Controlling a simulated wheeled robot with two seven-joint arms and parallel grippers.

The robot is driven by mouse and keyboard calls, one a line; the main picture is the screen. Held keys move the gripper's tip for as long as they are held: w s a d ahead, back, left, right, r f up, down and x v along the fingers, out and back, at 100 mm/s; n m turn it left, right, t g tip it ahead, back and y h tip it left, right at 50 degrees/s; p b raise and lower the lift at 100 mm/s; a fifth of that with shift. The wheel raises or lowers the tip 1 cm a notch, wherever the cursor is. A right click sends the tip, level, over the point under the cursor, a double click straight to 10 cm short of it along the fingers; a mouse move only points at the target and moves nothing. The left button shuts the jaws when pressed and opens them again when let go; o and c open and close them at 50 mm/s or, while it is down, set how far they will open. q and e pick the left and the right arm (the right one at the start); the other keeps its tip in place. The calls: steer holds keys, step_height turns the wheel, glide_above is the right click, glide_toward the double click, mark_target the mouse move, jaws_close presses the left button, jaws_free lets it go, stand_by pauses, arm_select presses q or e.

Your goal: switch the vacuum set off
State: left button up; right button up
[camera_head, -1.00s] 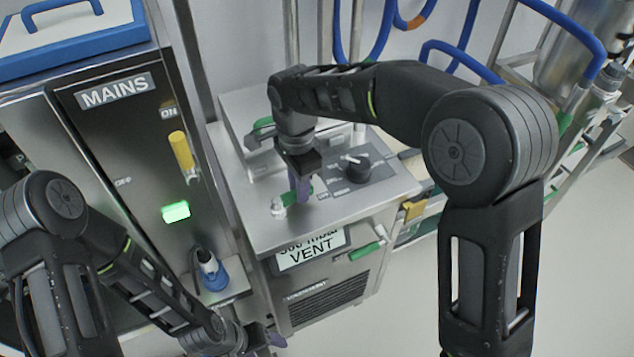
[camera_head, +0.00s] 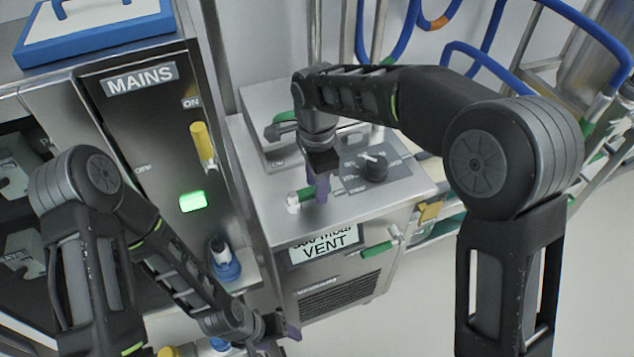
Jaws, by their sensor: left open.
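The vacuum set is a steel box (camera_head: 380,215) in the middle, with a display reading VENT (camera_head: 325,245) on its front. A black rotary knob with a pale pointer (camera_head: 374,165) sits on its top panel. A green-handled valve with a white end (camera_head: 293,203) is at the top's front left. My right gripper (camera_head: 321,190) points down over the top, its purple finger overlapping the green handle, left of the knob. I cannot tell whether it touches or grips it. My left gripper (camera_head: 287,332) is open, low in front of the set, partly cut off by the frame's bottom.
A MAINS cabinet (camera_head: 120,115) stands left, with a yellow ON/OFF lever (camera_head: 203,142) and a lit green lamp (camera_head: 192,201). A green tap (camera_head: 380,248) sticks out from the set's front. Blue hoses (camera_head: 480,50) hang behind. Floor at right is clear.

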step_height(320, 180, up, 8)
steer(key=shift+f, duration=0.1)
stand_by(0.6)
stand_by(0.4)
